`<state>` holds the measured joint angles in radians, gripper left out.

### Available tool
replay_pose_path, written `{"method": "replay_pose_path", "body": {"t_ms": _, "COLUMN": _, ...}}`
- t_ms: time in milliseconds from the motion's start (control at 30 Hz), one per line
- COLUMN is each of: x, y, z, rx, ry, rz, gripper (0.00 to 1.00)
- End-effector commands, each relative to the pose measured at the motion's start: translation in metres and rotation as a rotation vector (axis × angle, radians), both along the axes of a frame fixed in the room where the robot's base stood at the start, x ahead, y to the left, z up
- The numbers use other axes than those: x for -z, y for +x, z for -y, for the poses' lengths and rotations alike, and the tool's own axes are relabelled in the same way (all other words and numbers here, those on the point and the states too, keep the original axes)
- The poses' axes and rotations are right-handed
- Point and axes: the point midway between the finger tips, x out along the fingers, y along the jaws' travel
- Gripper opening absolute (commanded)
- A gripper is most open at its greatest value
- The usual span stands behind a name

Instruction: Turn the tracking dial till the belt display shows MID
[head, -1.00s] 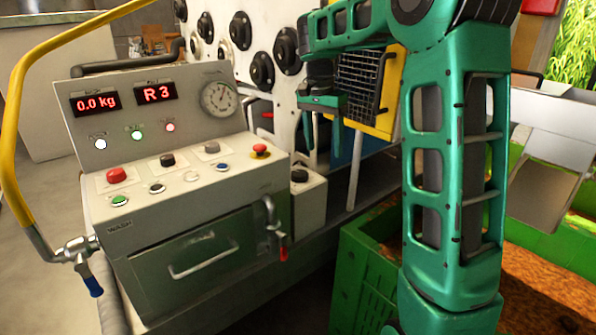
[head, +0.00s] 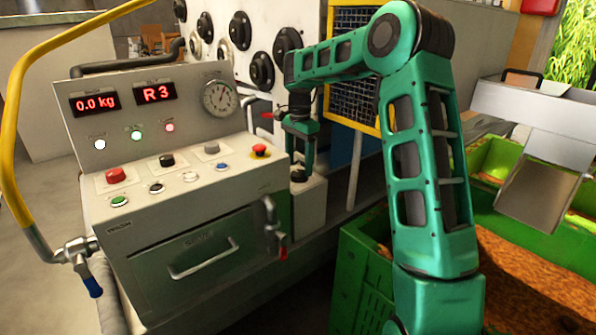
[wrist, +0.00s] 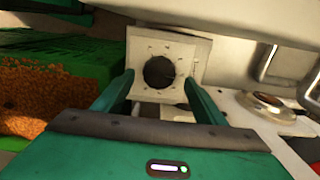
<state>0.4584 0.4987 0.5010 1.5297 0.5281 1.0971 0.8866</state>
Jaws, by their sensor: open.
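The belt display (head: 155,92) on the console reads R 3 in red. The tracking dial (head: 298,175) is a black round knob on top of a small pale box right of the console. In the wrist view the dial (wrist: 159,71) shows as a dark disc on a white plate ringed by small marks. My gripper (head: 298,162) points down over the box, open and empty. In the wrist view my gripper's fingers (wrist: 160,82) lie left and right of the dial in the picture. I cannot tell whether they reach down around it or are still above.
The console (head: 185,205) carries several buttons, a 0.0 kg display (head: 94,101) and a round gauge (head: 220,97). A red-tipped lever (head: 281,243) hangs at its right side. A yellow-framed mesh guard (head: 357,70) stands behind my arm. A green bin (head: 362,285) is at the lower right.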

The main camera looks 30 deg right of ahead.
Motion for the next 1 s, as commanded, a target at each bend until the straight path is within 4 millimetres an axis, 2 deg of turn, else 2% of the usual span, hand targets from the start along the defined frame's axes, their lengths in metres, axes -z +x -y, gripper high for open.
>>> {"method": "replay_pose_path", "body": {"t_ms": 200, "x": 0.023, "y": 0.000, "z": 0.000, "rx": 0.000, "ry": 0.000, "rz": -0.001, "gripper": 0.65}}
{"method": "replay_pose_path", "body": {"t_ms": 567, "x": 0.028, "y": 0.000, "z": 0.000, "rx": -0.001, "ry": -0.001, "rz": 0.000, "gripper": 0.65}}
{"method": "replay_pose_path", "body": {"t_ms": 600, "x": 0.027, "y": 0.000, "z": 0.000, "rx": -0.001, "ry": -0.001, "rz": 0.000, "gripper": 0.60}}
{"method": "replay_pose_path", "body": {"t_ms": 700, "x": 0.027, "y": 0.000, "z": 0.000, "rx": -0.001, "ry": -0.001, "rz": 0.000, "gripper": 0.36}}
{"method": "replay_pose_path", "body": {"t_ms": 767, "x": 0.027, "y": 0.000, "z": 0.000, "rx": -0.001, "ry": -0.001, "rz": 0.001, "gripper": 0.24}}
{"method": "replay_pose_path", "body": {"t_ms": 1000, "x": 0.027, "y": 0.001, "z": 0.000, "rx": -0.012, "ry": -0.001, "rz": 0.003, "gripper": 0.24}}
